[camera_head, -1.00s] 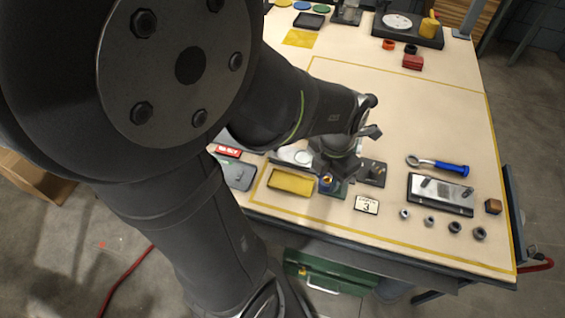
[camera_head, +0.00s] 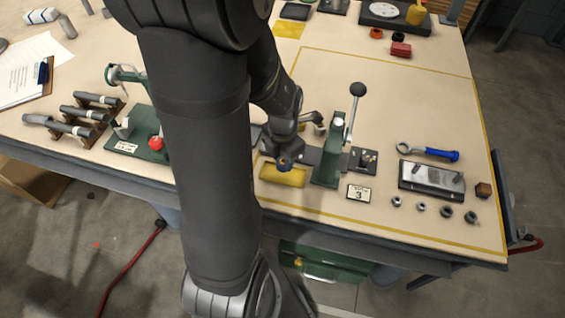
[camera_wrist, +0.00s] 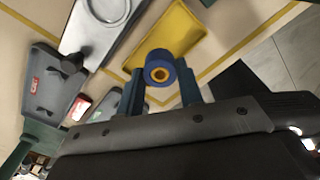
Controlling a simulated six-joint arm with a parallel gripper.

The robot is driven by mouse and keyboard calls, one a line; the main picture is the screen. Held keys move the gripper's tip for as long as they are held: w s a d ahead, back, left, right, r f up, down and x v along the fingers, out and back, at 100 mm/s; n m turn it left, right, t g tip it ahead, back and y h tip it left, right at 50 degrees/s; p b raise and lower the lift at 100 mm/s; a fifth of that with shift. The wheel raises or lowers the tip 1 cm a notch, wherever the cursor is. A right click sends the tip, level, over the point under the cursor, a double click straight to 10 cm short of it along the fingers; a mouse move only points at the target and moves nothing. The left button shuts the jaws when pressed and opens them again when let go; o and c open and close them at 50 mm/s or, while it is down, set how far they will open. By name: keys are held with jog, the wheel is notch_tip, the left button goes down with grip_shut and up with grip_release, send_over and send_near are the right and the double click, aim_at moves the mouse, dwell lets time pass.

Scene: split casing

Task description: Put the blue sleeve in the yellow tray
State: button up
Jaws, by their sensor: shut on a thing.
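The blue sleeve (camera_wrist: 158,60) is a short blue cylinder with a yellowish ring inside its bore. My gripper (camera_wrist: 160,84) is shut on it, with one finger on each side. The sleeve also shows under my gripper in the head view (camera_head: 284,164). The yellow tray (camera_head: 277,176) lies flat near the front edge of the table, and my gripper with the sleeve is over its far part in that view. In the wrist view the tray (camera_wrist: 194,30) appears beyond the sleeve, which overlaps its near edge. The visible tray floor is bare. The height above it is hard to tell.
A green lever press (camera_head: 328,165) stands just right of the tray, its lever upright. A "3" card (camera_head: 358,193), a metal block fixture (camera_head: 432,178) and a blue-handled wrench (camera_head: 430,152) lie further right.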

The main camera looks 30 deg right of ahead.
aim_at(283, 161)
jog(key=shift+f, duration=1.8)
jog(key=o, duration=1.1)
jog(key=shift+f, duration=0.15)
notch_tip(283, 161, up, 12)
jog(key=shift+r, duration=0.2)
jog(key=shift+f, duration=0.15)
notch_tip(283, 161, down, 12)
jog(key=shift+f, duration=0.1)
jog(key=shift+r, duration=0.2)
